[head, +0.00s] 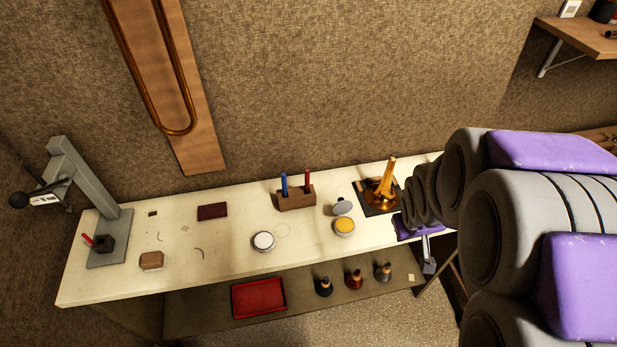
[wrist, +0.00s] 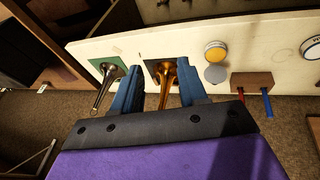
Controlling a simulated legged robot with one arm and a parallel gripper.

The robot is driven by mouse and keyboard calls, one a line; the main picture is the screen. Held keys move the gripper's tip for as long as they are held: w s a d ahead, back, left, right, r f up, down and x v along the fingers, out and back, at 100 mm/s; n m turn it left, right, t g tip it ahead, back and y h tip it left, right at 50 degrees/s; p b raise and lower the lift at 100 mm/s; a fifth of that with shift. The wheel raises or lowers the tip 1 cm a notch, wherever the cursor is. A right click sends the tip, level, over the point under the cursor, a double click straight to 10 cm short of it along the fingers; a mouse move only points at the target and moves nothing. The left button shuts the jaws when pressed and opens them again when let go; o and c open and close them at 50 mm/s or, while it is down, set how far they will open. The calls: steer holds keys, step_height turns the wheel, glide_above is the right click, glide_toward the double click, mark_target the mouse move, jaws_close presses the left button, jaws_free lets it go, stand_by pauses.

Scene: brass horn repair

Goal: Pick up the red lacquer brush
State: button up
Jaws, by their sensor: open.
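The red lacquer brush (head: 308,179) stands upright at the right side of a small wooden block holder (head: 297,199) on the cream bench. A blue brush (head: 284,184) stands to its left in the same block. In the wrist view the red brush (wrist: 241,94) and blue brush (wrist: 267,104) show right of my gripper (wrist: 158,88), beside the block (wrist: 252,79). My gripper is open, its two blue fingers apart and empty. A brass horn bell (wrist: 167,78) shows beyond and between the fingers. The lower ends of the brushes are hidden in the block.
The brass bell (head: 381,194) stands on a dark mat, right of the block. A yellow-topped tin (head: 344,226), its grey lid (head: 342,207) and a white tin (head: 264,241) sit near the block. A grey press (head: 100,215) is at far left. A red tray (head: 258,298) lies on the lower shelf.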

steer(key=w+a+f+n+t+y, duration=0.3)
steer(key=w+f+n+t+y, duration=0.15)
steer(key=w+f, duration=0.75)
steer(key=a+f+t+y, duration=0.1)
steer(key=a+y, duration=0.1)
steer(key=a, duration=0.1)
steer(key=w+a+f+t+y, duration=0.1)
steer(key=a+t+y, duration=0.1)
steer(key=a, duration=0.2)
steer(key=w+a+f+n+t+y, duration=0.1)
steer(key=a+y, duration=0.1)
steer(key=a, duration=0.2)
steer(key=shift+t, duration=0.35)
steer(key=s+a+m+t+y, duration=0.1)
steer(key=s+t+y, duration=0.1)
steer(key=b, duration=1)
glide_toward(308, 178)
steer(key=w, duration=0.1)
steer(key=shift+h, duration=0.25)
steer(key=b+x, duration=0.1)
steer(key=x, duration=0.4)
steer(key=b+x, duration=0.2)
steer(key=x, duration=0.3)
steer(key=shift+s+a, duration=0.1)
steer(key=shift+a, duration=0.25)
steer(key=shift+r, duration=0.1)
jaws_close()
